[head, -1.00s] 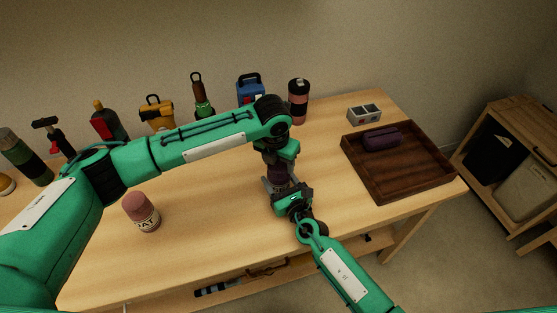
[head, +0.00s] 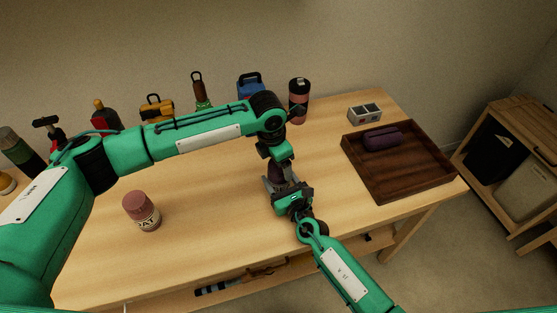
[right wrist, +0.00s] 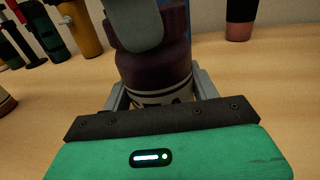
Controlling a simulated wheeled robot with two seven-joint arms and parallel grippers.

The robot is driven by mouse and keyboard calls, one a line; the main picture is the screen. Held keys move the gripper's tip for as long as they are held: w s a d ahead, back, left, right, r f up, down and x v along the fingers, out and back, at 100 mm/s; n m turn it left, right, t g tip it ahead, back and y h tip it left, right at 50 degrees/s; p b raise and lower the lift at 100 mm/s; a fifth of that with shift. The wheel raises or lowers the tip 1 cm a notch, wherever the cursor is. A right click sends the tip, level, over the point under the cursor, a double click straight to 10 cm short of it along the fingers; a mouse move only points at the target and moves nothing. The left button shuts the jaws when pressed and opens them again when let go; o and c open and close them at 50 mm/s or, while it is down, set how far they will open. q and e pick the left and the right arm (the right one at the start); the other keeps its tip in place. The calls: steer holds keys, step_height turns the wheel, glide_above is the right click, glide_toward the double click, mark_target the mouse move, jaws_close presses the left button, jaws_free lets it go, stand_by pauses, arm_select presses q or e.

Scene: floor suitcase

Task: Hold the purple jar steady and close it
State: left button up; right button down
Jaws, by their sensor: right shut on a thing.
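The purple jar (right wrist: 155,72) stands upright on the table, dark purple with a pale label band low on its body. In the head view only a small part of the jar (head: 285,173) shows between my two hands. My right gripper (right wrist: 162,92) is shut on the jar's lower body, with a grey finger on each side. My left gripper (head: 281,160) is over the jar's top, pointing down. One of its grey fingers (right wrist: 138,26) crosses the jar's upper part in the right wrist view. Whether its jaws grip the lid is hidden, and the lid's seating cannot be seen.
A pink jar (head: 142,212) stands at the front left. A dark wooden tray (head: 400,188) with a purple case (head: 382,138) lies at the right. A grey box (head: 365,114) and a pink-black tumbler (head: 299,100) stand behind. Several tools and bottles line the back edge.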

arm_select(q)
steer(key=shift+r, duration=2.25)
steer(key=shift+n, duration=0.3)
steer(key=shift+c, duration=0.4)
